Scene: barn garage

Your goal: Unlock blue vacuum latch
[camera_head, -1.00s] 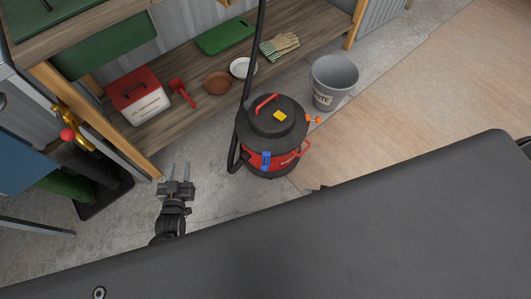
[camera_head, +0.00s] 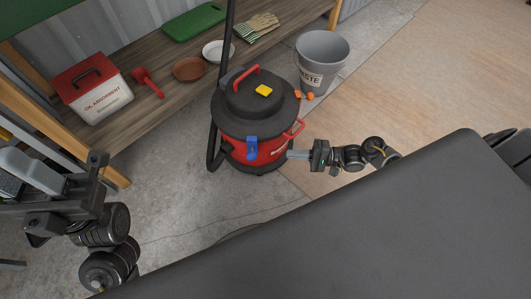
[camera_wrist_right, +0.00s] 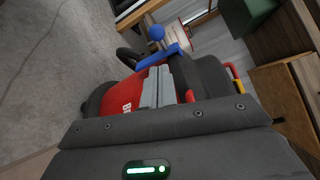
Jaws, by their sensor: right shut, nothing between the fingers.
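The vacuum (camera_head: 262,98) stands on the concrete floor, with a black lid, red body and red top handle. Its blue latch (camera_head: 252,149) sits on the front side below the lid rim. In the right wrist view the blue latch (camera_wrist_right: 172,52) shows as a bar with a round knob, just beyond my fingertips. My right gripper (camera_head: 290,155) is shut and empty, beside the red body to the right of the latch; its fingers (camera_wrist_right: 158,75) are together in the wrist view. Contact cannot be told. My left gripper (camera_head: 22,168) is at the left edge, away from the vacuum, its fingertips unclear.
A grey waste bucket (camera_head: 322,60) stands behind the vacuum on the right. A low wooden shelf (camera_head: 190,98) runs behind, bearing a red and white box (camera_head: 92,88), plates and gloves. The black hose rises at the vacuum's left. Concrete floor in front is clear.

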